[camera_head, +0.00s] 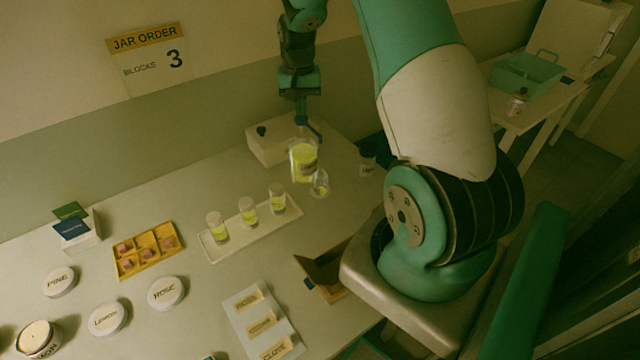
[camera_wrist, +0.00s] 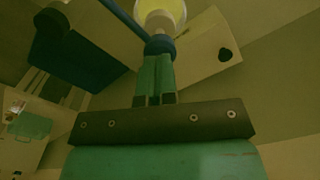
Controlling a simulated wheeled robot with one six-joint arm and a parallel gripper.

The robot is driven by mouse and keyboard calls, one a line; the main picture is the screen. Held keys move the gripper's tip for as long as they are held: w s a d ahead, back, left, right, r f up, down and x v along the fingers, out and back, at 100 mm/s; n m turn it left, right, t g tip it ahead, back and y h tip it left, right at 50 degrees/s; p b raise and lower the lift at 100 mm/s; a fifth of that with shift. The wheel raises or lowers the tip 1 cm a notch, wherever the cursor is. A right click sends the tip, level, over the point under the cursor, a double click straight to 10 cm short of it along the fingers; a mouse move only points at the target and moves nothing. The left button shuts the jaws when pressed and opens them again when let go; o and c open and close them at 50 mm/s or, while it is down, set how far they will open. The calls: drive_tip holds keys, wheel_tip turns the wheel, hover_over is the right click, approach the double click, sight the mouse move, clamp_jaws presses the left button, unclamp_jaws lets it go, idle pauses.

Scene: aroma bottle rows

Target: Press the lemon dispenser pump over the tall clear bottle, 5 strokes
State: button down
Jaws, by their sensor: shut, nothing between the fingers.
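The lemon dispenser (camera_head: 303,162) is a clear bottle of yellow liquid with a blue pump on top. Its blue spout (camera_head: 316,133) points right. A clear bottle (camera_head: 320,184) stands just right of the dispenser, roughly below the spout, with a little yellow at its bottom. My gripper (camera_head: 301,112) points down at the pump top, its fingers together and empty. In the wrist view the shut fingers (camera_wrist: 157,75) reach the blue pump head (camera_wrist: 159,45); I cannot tell whether it is pressed down. The clear bottle is not clearly visible there.
A white box (camera_head: 265,150) stands behind the dispenser. A white tray (camera_head: 222,252) with 3 small yellow-filled vials lies to its left. An orange divided tray (camera_head: 147,250) and round lids lie further left.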

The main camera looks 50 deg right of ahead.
drive_tip(key=shift+f+b, duration=0.75)
drive_tip(key=shift+f, duration=0.5)
drive_tip(key=shift+r, duration=0.1)
drive_tip(key=shift+r+p, duration=1.55)
drive_tip(key=shift+r, duration=0.35)
drive_tip(key=shift+f, duration=0.15)
drive_tip(key=shift+f+b, duration=1.2)
drive_tip(key=shift+f, duration=0.6)
drive_tip(key=shift+r, duration=0.1)
drive_tip(key=shift+r+p, duration=1.45)
drive_tip(key=shift+r, duration=0.35)
